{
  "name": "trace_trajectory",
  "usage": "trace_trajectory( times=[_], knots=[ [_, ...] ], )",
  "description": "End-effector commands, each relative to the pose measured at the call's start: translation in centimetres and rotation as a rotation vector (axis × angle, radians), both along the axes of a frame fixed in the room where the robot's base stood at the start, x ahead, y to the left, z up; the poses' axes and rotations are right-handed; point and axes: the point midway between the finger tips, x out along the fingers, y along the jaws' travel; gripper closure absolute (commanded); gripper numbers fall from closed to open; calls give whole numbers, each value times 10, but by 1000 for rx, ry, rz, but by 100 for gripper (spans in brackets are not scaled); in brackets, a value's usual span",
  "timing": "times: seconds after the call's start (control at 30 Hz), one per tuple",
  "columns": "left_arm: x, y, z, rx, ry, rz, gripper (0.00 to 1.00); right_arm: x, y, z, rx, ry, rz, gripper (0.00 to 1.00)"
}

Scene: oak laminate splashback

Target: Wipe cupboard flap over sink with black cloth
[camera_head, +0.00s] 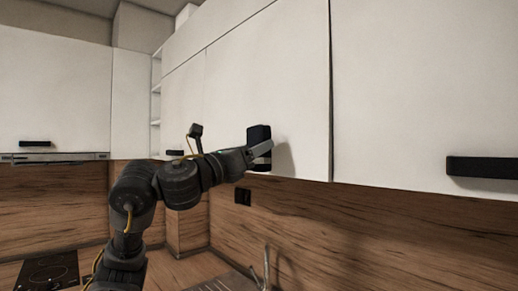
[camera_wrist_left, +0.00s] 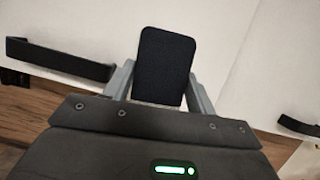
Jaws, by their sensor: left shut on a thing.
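The black cloth (camera_head: 259,136) is a small dark rounded rectangle, held upright in my left gripper (camera_head: 259,152) against or very near the white cupboard flap (camera_head: 295,75) over the sink. In the left wrist view the cloth (camera_wrist_left: 164,62) stands between the two grey fingers of my left gripper (camera_wrist_left: 162,85), which is shut on it. The white flap (camera_wrist_left: 215,30) fills the background there. Whether the cloth touches the flap cannot be told for certain. My right gripper is not in view.
Black handles sit on the neighbouring cupboard (camera_head: 482,167) and, in the left wrist view, at the left (camera_wrist_left: 60,60). The wooden splashback (camera_head: 330,225) with a socket (camera_head: 243,196) lies below. A tap (camera_head: 266,265) rises at the sink; a hob (camera_head: 48,272) is at left.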

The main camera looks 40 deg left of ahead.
Motion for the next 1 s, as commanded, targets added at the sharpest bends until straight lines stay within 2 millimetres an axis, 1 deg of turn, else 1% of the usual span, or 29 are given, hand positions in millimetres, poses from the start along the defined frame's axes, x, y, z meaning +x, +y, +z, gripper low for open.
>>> trace_trajectory(
  times=[0.33, 0.7, 1.0],
  knots=[
    [-3, 0, 0, 0, -1, 1, 62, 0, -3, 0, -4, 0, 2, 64],
    [-30, 3, 2, 0, -2, 1, 62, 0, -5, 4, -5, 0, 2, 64],
    [-31, 3, 2, -1, 0, 0, 62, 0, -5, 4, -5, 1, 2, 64]
  ],
)
